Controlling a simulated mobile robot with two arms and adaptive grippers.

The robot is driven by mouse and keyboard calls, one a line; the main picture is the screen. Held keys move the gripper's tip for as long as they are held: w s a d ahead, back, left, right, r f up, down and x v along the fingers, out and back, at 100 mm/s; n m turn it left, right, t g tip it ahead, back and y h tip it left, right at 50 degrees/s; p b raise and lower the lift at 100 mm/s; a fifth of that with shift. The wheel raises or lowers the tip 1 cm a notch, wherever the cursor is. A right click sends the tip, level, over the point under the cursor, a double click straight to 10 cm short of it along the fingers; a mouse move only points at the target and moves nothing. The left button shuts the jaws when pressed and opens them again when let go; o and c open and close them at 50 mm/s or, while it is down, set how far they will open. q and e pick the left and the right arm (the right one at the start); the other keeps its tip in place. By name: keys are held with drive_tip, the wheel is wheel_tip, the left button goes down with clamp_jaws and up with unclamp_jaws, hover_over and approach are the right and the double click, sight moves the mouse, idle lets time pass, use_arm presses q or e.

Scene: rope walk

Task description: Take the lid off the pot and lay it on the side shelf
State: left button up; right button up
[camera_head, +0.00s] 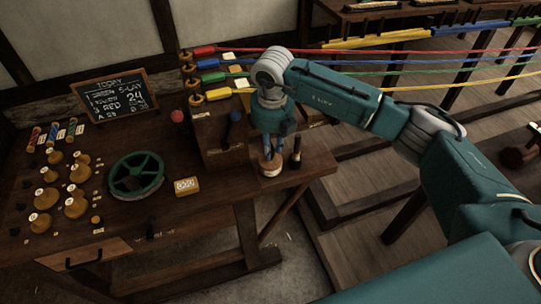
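My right gripper (271,149) points straight down at the right end of the wooden bench (175,226). Directly below its fingertips is a small round pot-like thing (271,169) with a pale body and a brown top. The fingertips are at or just above its top; I cannot tell whether they touch or grip it. Its lid is too small and covered to make out separately. I cannot pick out the side shelf for certain; a brown wooden box (222,158) stands left of the gripper. My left gripper is not in view.
A dark upright post (296,153) stands close right of the pot. A green wheel (136,175), a small yellow counter box (187,186), several wooden spools (73,204) and a chalkboard (115,98) are to the left. Coloured ropes (400,72) stretch behind my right arm.

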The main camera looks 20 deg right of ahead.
drive_tip(key=shift+w+f, duration=0.2)
drive_tip(key=shift+f, duration=1.1)
clamp_jaws()
